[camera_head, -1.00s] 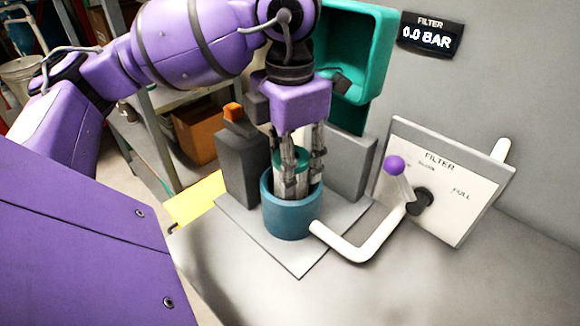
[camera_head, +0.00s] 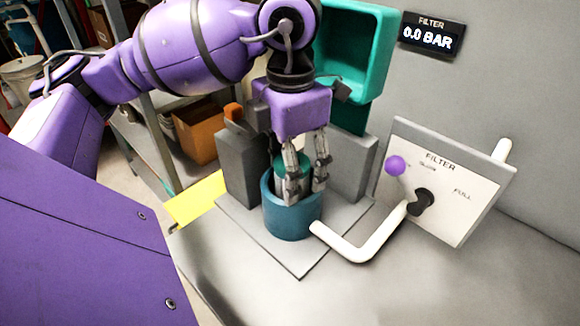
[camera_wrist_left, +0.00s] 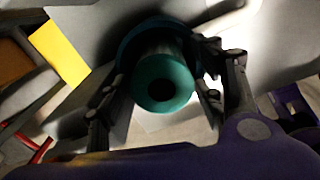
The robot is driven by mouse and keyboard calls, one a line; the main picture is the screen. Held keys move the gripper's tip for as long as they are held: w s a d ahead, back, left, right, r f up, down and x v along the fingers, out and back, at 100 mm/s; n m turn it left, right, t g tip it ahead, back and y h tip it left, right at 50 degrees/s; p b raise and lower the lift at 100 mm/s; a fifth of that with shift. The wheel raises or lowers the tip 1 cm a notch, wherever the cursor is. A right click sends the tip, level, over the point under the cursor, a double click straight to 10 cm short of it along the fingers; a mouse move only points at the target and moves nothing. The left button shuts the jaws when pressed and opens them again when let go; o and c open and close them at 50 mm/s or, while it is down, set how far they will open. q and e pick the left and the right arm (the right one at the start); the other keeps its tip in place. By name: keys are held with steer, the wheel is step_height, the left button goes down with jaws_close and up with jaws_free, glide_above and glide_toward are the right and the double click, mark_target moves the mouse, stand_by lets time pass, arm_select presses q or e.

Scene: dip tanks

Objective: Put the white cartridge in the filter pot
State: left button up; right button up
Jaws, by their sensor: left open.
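The cartridge (camera_head: 306,170) shows mostly its teal cap, which stands in the mouth of the blue filter pot (camera_head: 290,222). In the left wrist view the cap (camera_wrist_left: 163,80) is round with a dark central hole, and the dark blue pot rim (camera_wrist_left: 128,45) shows behind it. The white body is mostly hidden by the pot and fingers. My left gripper (camera_head: 307,188) is open above the pot, with one finger on each side of the cap; the wrist view shows gaps beside it. My right gripper is out of view.
Grey blocks (camera_head: 352,165) flank the pot on a grey plate (camera_head: 300,262). A white pipe (camera_head: 350,252) runs from the pot to a panel with a purple-knobbed lever (camera_head: 396,166). A teal open housing (camera_head: 355,55) is behind. The display (camera_head: 431,36) reads 0.0 BAR.

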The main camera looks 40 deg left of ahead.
arm_select(q)
step_height(320, 180, up, 12)
steer(key=p, duration=0.1)
steer(key=shift+c, duration=0.5)
stand_by(0.5)
